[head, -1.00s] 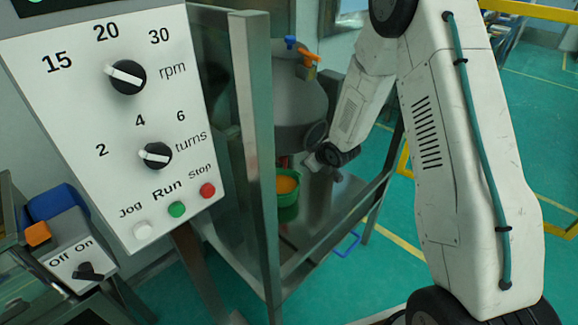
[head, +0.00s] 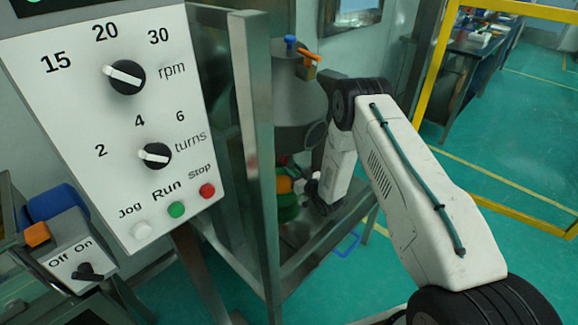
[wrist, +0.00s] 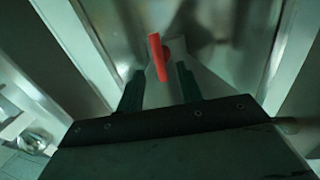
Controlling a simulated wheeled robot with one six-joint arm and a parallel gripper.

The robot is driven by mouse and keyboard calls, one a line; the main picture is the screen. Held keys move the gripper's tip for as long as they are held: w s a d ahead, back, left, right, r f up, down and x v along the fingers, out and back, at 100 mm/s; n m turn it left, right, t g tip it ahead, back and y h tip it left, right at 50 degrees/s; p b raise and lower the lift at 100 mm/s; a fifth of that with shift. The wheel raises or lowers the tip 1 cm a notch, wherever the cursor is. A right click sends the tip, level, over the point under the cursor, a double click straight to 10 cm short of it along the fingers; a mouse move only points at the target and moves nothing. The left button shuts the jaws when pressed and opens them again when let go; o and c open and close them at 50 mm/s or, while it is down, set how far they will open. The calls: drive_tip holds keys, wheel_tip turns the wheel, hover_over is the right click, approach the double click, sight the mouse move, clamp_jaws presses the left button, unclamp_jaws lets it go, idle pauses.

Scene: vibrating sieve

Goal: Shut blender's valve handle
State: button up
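The red valve handle (wrist: 158,57) shows in the wrist view as a narrow upright bar, slightly tilted. It is beyond and between the two dark fingers of my gripper (wrist: 159,82). The fingers are spread apart, with a visible gap on each side of the handle. I cannot tell how deep the handle sits between them. In the head view the grey blender vessel (head: 298,100) stands behind the metal frame. My wrist is low beside it, and my fingers are hard to make out there. A small red part (head: 283,160) shows under the vessel; most of the valve is hidden.
A green container (head: 288,210) with orange contents is below the vessel. A metal post (head: 253,150) stands close to its left. The control panel (head: 150,215) with knobs and buttons is at the left. Open green floor lies to the right, with a yellow frame (head: 500,202).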

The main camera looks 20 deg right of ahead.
sight(284, 161)
drive_tip(key=x, duration=0.3)
drive_tip(key=shift+w, duration=0.25)
drive_tip(key=shift+c, duration=0.4)
drive_tip(key=shift+a, duration=0.1)
clamp_jaws()
